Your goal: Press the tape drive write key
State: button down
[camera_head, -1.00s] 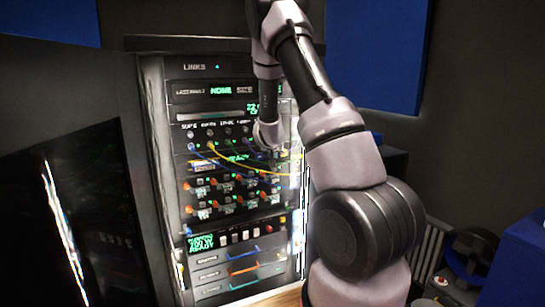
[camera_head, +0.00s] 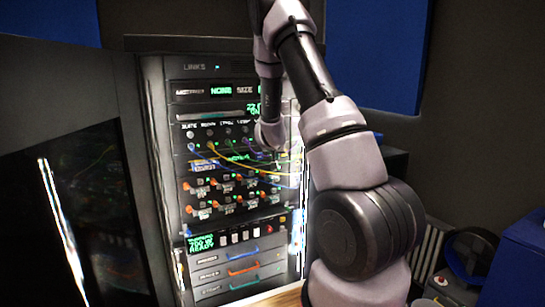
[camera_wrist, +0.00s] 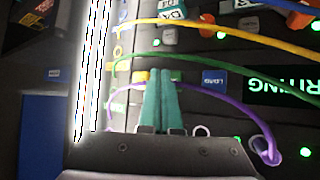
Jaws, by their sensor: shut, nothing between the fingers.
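The equipment rack (camera_head: 176,222) shows in the head view, with my arm across its right side. In the wrist view my gripper (camera_wrist: 160,75) has its two teal fingers together and empty, the tips at the panel face. Beside them are a blue key (camera_wrist: 213,81) marked LOAD and a dark display (camera_wrist: 280,84) with green upside-down letters reading in part RITING. Whether the tips touch is unclear.
A yellow cable (camera_wrist: 235,32), a green cable (camera_wrist: 190,62) and a purple cable (camera_wrist: 240,110) arch close around the fingers. Orange knobs (camera_head: 214,178) and lower drawers (camera_head: 240,270) fill the rack below. A dark glossy cabinet (camera_head: 60,180) stands at the left.

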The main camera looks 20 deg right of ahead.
jog(key=s, duration=0.5)
jog(key=shift+d, duration=0.1)
dwell(0.4)
dwell(0.6)
